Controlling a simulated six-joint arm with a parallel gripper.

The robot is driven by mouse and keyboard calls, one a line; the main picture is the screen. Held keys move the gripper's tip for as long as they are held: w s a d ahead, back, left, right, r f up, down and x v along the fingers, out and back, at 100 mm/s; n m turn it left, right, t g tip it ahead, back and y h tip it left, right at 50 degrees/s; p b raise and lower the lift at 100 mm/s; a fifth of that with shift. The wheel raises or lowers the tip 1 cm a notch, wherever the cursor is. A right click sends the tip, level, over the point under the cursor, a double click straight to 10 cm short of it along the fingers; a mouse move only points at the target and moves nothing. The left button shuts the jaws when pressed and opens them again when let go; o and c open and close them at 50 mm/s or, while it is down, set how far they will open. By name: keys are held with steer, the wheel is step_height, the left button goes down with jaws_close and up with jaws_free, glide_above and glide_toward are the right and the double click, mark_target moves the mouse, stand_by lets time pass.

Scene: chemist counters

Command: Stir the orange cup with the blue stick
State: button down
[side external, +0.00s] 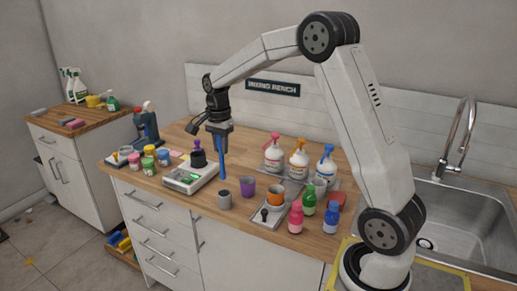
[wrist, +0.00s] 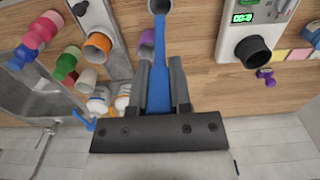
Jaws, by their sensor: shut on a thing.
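My gripper (side external: 219,128) is shut on the blue stick (side external: 222,165), which hangs down roughly upright. In the wrist view the blue stick (wrist: 159,75) runs between the two fingers (wrist: 160,65). The orange cup (side external: 275,198) stands to the right of the stick, on a small grey tray (side external: 262,218). It also shows in the wrist view (wrist: 97,45), left of the stick, with its open mouth visible. The stick's lower end is outside the orange cup and apart from it, near the scale.
A grey cup (side external: 224,199) and a purple cup (side external: 248,187) stand left of the orange cup. A scale (side external: 190,178) holds a black cup (side external: 198,158). Several bottles, including a green one (side external: 309,203) and a pink one (side external: 295,217), stand right. Pump bottles (side external: 298,161) stand behind.

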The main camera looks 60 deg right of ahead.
stand_by(0.3)
steer(key=s+d+r+g, duration=0.1)
steer(key=s+d, duration=0.2)
steer(key=s, duration=0.3)
steer(key=s+d+r+g+y, duration=0.1)
steer(key=s+d+r, duration=0.1)
steer(key=s+d, duration=0.2)
steer(key=s, duration=0.2)
steer(key=shift+s+d, duration=0.25)
steer(key=shift+s, duration=0.15)
steer(key=shift+f, duration=0.3)
step_height(320, 180, down, 11)
steer(key=shift+r, duration=0.2)
stand_by(0.9)
steer(key=shift+a, duration=0.1)
stand_by(0.5)
